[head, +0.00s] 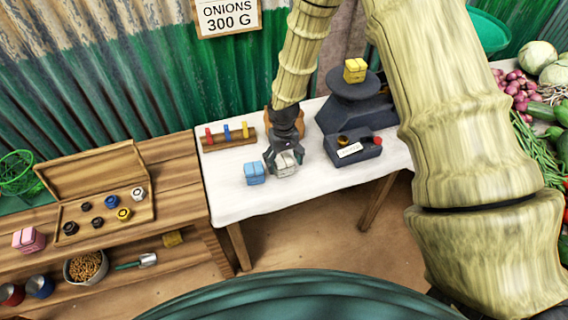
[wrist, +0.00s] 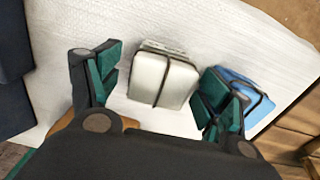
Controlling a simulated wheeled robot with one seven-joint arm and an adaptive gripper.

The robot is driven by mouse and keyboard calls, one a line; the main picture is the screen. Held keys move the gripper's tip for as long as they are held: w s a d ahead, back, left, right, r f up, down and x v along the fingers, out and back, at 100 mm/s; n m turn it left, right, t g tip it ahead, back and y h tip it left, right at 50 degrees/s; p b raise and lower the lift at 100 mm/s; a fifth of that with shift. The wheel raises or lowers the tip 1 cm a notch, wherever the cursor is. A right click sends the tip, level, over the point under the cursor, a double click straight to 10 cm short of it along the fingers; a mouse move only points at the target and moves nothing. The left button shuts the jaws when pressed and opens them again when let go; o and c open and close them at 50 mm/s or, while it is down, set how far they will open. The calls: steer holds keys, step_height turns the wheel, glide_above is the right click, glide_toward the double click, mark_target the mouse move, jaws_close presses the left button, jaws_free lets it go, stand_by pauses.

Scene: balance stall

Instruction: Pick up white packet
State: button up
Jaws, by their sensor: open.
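The white packet (head: 286,166) stands on the white-topped table, tied with a dark band. In the wrist view the white packet (wrist: 161,78) sits ahead of and between my fingers. My gripper (head: 284,158) is open over the packet, with its green-padded fingers (wrist: 158,92) on either side of it. I cannot tell whether the fingers touch it. A blue packet (head: 254,174) stands just left of the white one in the head view. It also shows behind the right finger in the wrist view (wrist: 247,87).
A dark scale (head: 352,108) bears a yellow packet (head: 355,70). A dark box with a label (head: 350,152) stands right of my gripper. A wooden rack (head: 228,140) with coloured pegs lies behind. The table's front strip (head: 290,195) is clear.

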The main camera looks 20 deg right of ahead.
steer(key=shift+f, duration=0.45)
steer(key=c, duration=1.2)
steer(key=shift+r, duration=0.15)
